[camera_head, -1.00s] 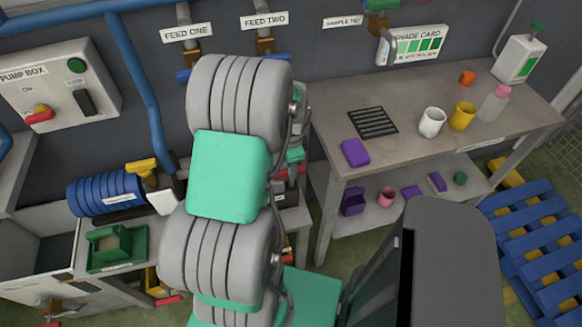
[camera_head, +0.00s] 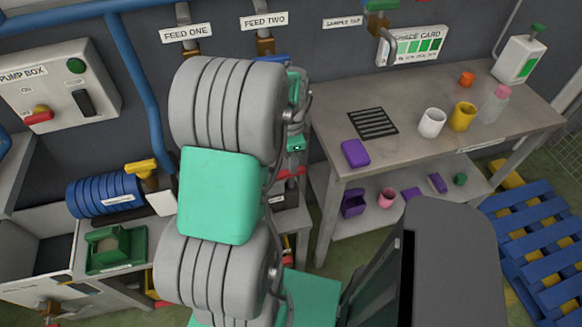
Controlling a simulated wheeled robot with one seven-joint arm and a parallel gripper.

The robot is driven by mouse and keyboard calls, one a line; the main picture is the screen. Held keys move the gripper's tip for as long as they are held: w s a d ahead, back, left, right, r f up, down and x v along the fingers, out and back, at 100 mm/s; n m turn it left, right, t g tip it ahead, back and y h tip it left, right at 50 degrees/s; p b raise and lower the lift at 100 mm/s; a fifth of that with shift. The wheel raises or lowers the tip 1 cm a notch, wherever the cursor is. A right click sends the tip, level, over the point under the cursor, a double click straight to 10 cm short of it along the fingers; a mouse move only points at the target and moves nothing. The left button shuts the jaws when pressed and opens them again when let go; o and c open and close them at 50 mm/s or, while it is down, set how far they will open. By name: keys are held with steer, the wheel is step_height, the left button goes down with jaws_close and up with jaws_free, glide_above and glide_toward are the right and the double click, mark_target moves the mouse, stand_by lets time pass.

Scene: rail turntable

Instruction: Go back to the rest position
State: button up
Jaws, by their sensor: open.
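My arm, with its grey ribbed links and green joint covers, rises through the middle of the head view. It stands in front of the wall and the left end of the workbench (camera_head: 400,150). A narrow part of my arm's far end shows behind the upper grey link at its right side. My gripper's fingers cannot be made out; they are hidden behind the arm. No held object shows.
The bench bears a purple block (camera_head: 355,153), a black grille (camera_head: 373,122), a white mug (camera_head: 432,122) and a yellow mug (camera_head: 462,116). A blue pallet (camera_head: 535,240) lies at the right. A pump box (camera_head: 60,85) and blue coil (camera_head: 100,195) are at the left.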

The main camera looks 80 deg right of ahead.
steer(key=shift+r, duration=1.6)
steer(key=n, duration=0.3)
steer(key=shift+n, duration=0.3)
steer(key=a+f+n+y, duration=0.1)
steer(key=a+f+n, duration=0.2)
steer(key=a+n, duration=0.45)
steer(key=w+a+r+n+h, duration=0.1)
steer(key=w+a+r+n, duration=0.25)
steer(key=w+a, duration=0.25)
steer(key=w+a+r+n+t, duration=0.1)
steer(key=w+a+r+n, duration=0.1)
steer(key=w+a+n, duration=0.4)
steer(key=w+a+r+n+h, duration=0.1)
steer(key=w+a+r+n, duration=0.2)
steer(key=w+a, duration=0.4)
steer(key=w+a+r+n+t, duration=0.1)
steer(key=w+a+r+n, duration=0.1)
steer(key=a, duration=0.5)
steer(key=w+a+r+n+t+y, duration=0.1)
steer(key=w+a+n, duration=0.3)
steer(key=a, duration=0.4)
steer(key=shift+w+r+n+t, duration=0.2)
steer(key=shift+r+n+t, duration=0.1)
steer(key=shift+r, duration=0.55)
